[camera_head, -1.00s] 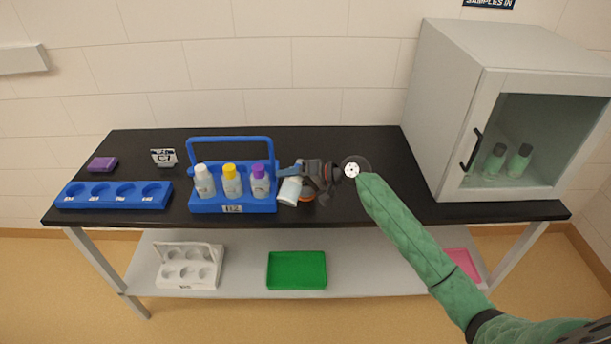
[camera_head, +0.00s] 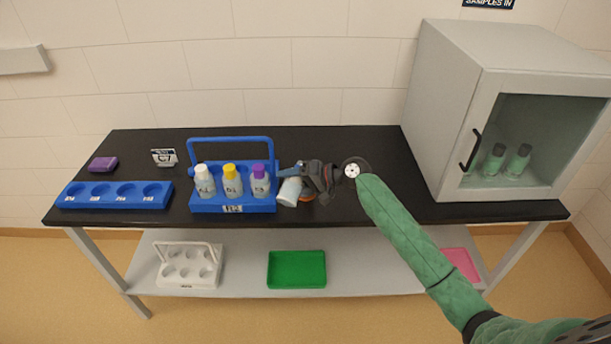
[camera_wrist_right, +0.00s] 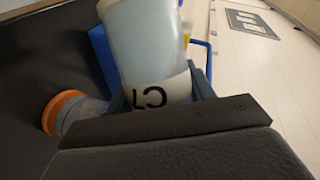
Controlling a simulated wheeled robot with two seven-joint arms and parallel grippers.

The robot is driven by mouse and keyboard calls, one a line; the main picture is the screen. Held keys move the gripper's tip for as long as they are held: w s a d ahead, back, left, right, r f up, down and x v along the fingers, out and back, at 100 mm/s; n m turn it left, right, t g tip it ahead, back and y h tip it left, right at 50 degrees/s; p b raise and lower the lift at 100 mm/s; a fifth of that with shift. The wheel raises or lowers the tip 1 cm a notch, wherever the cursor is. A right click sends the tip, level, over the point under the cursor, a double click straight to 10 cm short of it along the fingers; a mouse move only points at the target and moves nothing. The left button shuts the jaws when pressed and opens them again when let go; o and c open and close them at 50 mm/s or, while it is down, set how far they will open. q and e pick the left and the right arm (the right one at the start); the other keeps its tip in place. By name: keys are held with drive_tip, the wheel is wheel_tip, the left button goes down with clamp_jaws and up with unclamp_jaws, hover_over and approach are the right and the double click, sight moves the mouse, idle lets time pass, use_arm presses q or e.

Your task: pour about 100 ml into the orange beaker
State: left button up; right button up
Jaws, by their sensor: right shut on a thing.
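My right gripper (camera_head: 306,177) is shut on a pale bottle (camera_head: 289,191), tilted over beside the blue carrier's right end. In the right wrist view the bottle (camera_wrist_right: 145,45) is pale bluish and translucent, with a white label with dark characters between the fingers. The orange beaker (camera_head: 308,197) stands on the black worktop, mostly hidden under the gripper. In the right wrist view the beaker (camera_wrist_right: 62,113) shows an orange rim and clear wall, left of the bottle. I cannot see the bottle's mouth, any stream, or the beaker's liquid level. My left gripper is not in view.
A blue carrier (camera_head: 205,208) holds bottles with white, yellow and purple caps. A blue rack (camera_head: 113,203), purple block (camera_head: 103,164) and small card (camera_head: 164,157) are at left. A glass-door cabinet (camera_head: 455,110) stands at right. Below are a white carrier (camera_head: 188,280) and green tray (camera_head: 297,284).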

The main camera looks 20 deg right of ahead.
drive_tip(key=shift+f+m+y, duration=0.15)
drive_tip(key=shift+m+y, duration=0.15)
drive_tip(key=shift+p, duration=0.3)
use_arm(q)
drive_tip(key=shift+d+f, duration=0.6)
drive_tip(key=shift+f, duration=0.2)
use_arm(e)
drive_tip(key=shift+d+m, duration=0.1)
drive_tip(key=shift+m, duration=0.2)
